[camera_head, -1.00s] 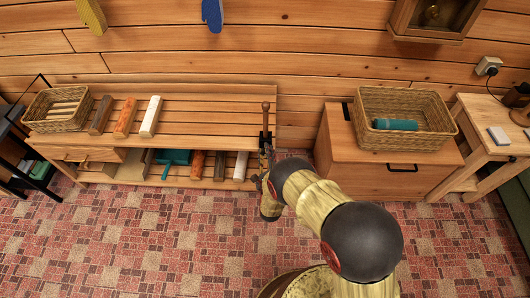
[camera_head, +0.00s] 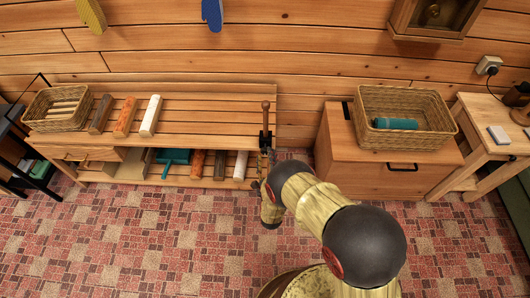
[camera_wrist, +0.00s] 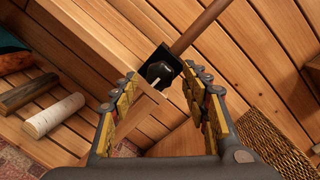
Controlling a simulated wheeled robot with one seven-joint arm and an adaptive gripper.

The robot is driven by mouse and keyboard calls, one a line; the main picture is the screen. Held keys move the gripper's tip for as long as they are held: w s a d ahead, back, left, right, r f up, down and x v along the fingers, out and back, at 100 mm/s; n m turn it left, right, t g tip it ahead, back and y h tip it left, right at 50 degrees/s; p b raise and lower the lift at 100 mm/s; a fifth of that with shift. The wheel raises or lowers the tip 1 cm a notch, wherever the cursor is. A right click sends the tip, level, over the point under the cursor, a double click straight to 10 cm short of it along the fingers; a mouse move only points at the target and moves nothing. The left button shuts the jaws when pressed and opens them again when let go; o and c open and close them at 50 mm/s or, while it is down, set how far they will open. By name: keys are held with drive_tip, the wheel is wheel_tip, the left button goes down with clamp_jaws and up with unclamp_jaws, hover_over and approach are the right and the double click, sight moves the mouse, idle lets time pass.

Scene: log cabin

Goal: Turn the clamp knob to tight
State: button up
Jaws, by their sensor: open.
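A black clamp (camera_head: 265,138) with an upright wooden bar (camera_head: 265,110) is at the right end of the wooden bench. In the wrist view the black clamp part (camera_wrist: 160,68), a knob-like piece with a pale mark, lies just beyond my fingertips, and the wooden bar (camera_wrist: 203,25) rises from it to the upper right. My gripper (camera_wrist: 163,78) is open and empty, its two fingers on either side of the bench's end corner below the black part. I see no contact. In the head view my gripper (camera_head: 264,178) is low at the bench's right end, partly hidden by my arm.
The bench (camera_head: 200,125) carries a wicker basket (camera_head: 58,108) and several blocks, with more things on its lower shelf. A wooden cabinet (camera_head: 385,170) with another basket (camera_head: 410,103) stands close on the right. The floor in front is clear.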

drive_tip(key=s, duration=0.8)
drive_tip(key=shift+s+d, duration=0.35)
drive_tip(key=shift+s, duration=0.05)
